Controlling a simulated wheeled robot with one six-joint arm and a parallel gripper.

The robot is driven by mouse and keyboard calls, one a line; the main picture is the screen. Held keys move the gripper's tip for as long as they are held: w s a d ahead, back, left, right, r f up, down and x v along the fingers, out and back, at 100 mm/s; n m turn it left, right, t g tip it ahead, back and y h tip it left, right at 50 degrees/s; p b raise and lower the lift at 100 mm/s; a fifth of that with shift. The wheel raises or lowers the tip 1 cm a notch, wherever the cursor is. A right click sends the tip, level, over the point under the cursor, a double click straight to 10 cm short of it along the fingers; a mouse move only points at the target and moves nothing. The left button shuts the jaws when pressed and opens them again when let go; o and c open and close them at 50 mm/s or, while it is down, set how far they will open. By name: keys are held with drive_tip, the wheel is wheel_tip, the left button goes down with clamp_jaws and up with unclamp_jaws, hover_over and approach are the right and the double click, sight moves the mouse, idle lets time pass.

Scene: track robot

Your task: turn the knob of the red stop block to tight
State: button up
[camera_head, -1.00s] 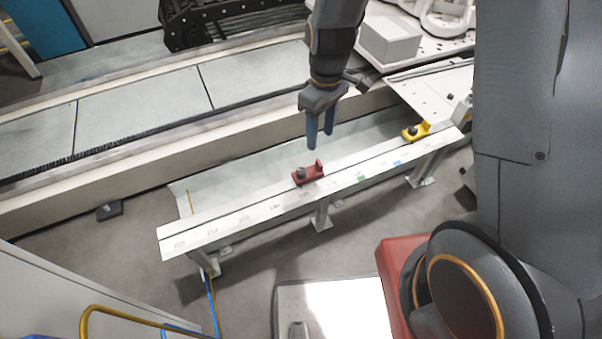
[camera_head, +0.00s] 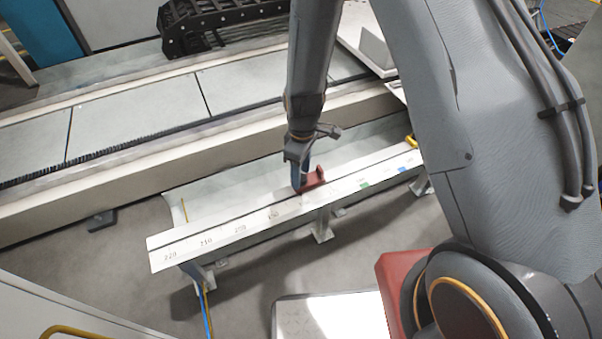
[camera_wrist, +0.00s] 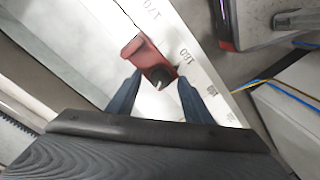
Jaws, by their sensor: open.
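The red stop block (camera_head: 314,179) sits on the white numbered rail (camera_head: 240,226). It also shows in the wrist view (camera_wrist: 141,52), with its dark round knob (camera_wrist: 160,76) at the near end. My gripper (camera_head: 299,188) is low over the block's left end in the head view and hides the knob there. In the wrist view my gripper (camera_wrist: 155,88) is open, with one blue finger on each side of the knob and a gap visible around it. I cannot tell whether either finger touches the block. The knob's tight mark cannot be made out.
A yellow block (camera_head: 412,141) stands farther right on the rail, partly hidden by my arm. Green (camera_head: 365,184) and blue (camera_head: 404,170) marks lie on the rail. A long pale beam (camera_head: 130,171) runs behind it. The rail's left part is clear.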

drive_tip(key=shift+f, duration=0.25)
drive_tip(key=shift+c, duration=0.3)
drive_tip(key=c, duration=1)
